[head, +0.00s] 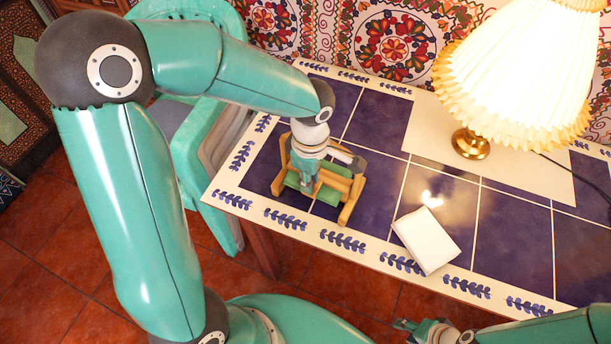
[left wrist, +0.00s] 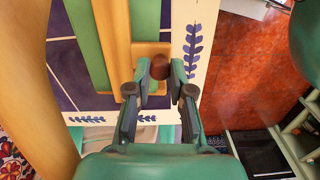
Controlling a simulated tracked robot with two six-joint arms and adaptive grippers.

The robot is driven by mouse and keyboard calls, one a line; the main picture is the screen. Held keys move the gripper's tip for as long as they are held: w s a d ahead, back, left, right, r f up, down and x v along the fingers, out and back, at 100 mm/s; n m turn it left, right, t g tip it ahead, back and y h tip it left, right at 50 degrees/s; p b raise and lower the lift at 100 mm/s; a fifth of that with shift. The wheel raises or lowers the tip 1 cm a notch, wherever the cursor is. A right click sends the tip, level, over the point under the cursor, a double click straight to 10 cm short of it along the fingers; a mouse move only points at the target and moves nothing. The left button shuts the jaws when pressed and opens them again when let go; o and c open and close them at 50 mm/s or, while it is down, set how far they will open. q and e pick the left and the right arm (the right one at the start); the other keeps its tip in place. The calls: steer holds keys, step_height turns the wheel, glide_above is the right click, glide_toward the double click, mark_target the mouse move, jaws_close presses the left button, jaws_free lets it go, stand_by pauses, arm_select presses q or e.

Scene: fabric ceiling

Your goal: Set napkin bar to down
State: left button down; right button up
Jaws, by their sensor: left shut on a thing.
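A wooden napkin holder with a green panel (head: 345,210) stands at the left end of the tiled table. It also shows in the left wrist view (left wrist: 118,40), with yellow wood and green strips. My left gripper (head: 308,186) reaches down over the holder from above. In the left wrist view its fingertips (left wrist: 154,86) are shut on a round reddish-brown knob (left wrist: 160,67) at the end of a wooden bar (left wrist: 147,50). The bar is partly hidden by the arm in the head view. My right gripper (head: 420,328) is low at the bottom edge, away from the holder; its fingers are small and unclear.
A white block, perhaps napkins (head: 427,240), lies near the table's front edge. A lamp with a pleated shade (head: 515,75) stands on the table (head: 375,120) at the back right. A green chair (head: 205,160) is left of the table. Blue tiles between are clear.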

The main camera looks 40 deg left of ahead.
arm_select(q)
steer(key=shift+r, duration=0.1)
steer(key=c, duration=1.3)
jaws_free()
step_height(320, 180, up, 12)
steer(key=shift+s, duration=0.1)
